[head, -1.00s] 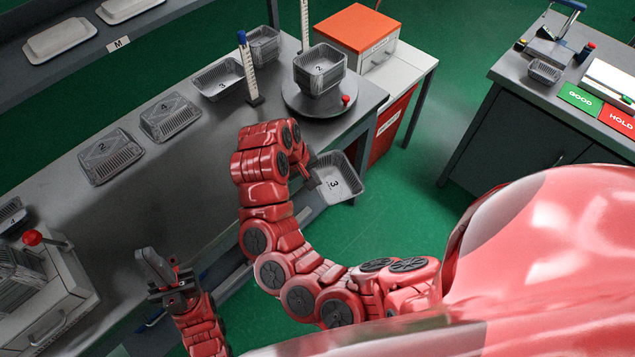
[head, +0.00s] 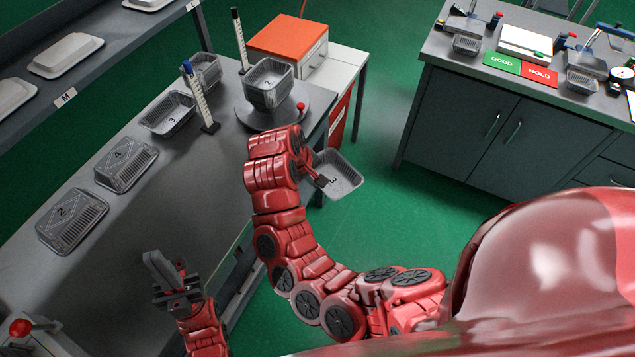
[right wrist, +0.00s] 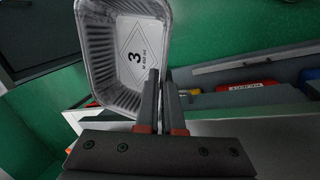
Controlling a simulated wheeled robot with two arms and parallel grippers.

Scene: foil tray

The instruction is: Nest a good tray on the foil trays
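My right gripper (head: 318,178) is shut on the rim of an open foil tray marked 3 (head: 340,172), held in the air beyond the bench's right edge. In the right wrist view the tray (right wrist: 125,55) hangs at the fingers (right wrist: 160,100), its number facing the camera. A stack of foil trays marked 2 (head: 267,84) stands on a round turntable (head: 250,117) at the bench's far end, apart from the held tray. My left gripper (head: 172,272) is open and empty above the near part of the bench.
Another tray marked 3 (head: 168,112) stands on the bench; upturned trays marked 2 (head: 72,222) and 4 (head: 126,164) lie nearer. Upright posts (head: 202,100) flank the turntable. An orange-topped box (head: 288,38) is behind it. Green GOOD (head: 502,62) and red HOLD (head: 539,75) plates lie on the right counter.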

